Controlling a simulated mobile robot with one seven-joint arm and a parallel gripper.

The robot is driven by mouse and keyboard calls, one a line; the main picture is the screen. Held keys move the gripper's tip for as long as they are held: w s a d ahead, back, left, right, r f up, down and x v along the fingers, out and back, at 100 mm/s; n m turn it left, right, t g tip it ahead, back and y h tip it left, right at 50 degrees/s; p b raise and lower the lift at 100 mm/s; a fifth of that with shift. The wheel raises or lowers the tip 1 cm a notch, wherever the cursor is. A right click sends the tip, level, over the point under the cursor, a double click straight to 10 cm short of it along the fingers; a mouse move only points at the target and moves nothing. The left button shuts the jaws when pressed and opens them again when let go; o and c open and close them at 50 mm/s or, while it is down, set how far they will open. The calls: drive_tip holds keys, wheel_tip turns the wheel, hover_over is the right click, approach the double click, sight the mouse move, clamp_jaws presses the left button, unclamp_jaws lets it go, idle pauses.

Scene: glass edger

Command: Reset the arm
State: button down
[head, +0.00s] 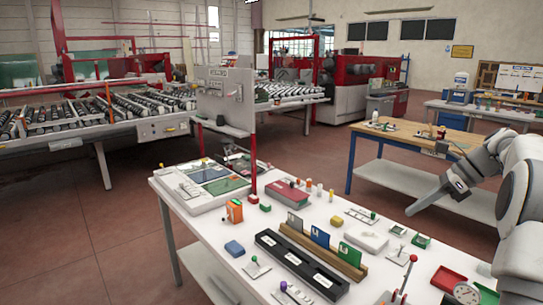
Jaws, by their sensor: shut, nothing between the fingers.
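My arm comes in from the right edge of the head view. It reaches left over the far right side of the white table (215,232). My gripper (412,210) is at its end, pointing down and to the left, in front of the lower shelf of the wooden workbench. The fingers look shut, and nothing shows between them. It appears to be clear of the objects on the white table.
The white table bears a black tray (296,266), a wooden rack (322,252) with coloured cards, a red-knobbed lever (405,278) and small blocks. A wooden workbench (408,138) stands behind. Roller conveyors (70,115) stand at left. Floor at lower left is clear.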

drive_tip(key=s+a+r+n+h, duration=0.35)
drive_tip(key=s+a+n, duration=0.3)
drive_tip(key=a, duration=0.25)
drive_tip(key=s+a+r+n+h, duration=0.35)
drive_tip(key=s+a+n, duration=0.25)
drive_tip(key=s+a, duration=0.25)
drive_tip(key=s+a+f+n+t, duration=0.1)
drive_tip(key=s+a+f+n, duration=0.1)
drive_tip(key=s+f+n, duration=0.2)
drive_tip(key=s+a+f+n+t, duration=0.1)
drive_tip(key=s+a+f+n, duration=0.2)
drive_tip(key=s+n, duration=0.5)
drive_tip(key=shift+s+a+f+b, duration=0.2)
drive_tip(key=shift+s+f+b, duration=0.15)
drive_tip(key=shift+s+f, duration=0.35)
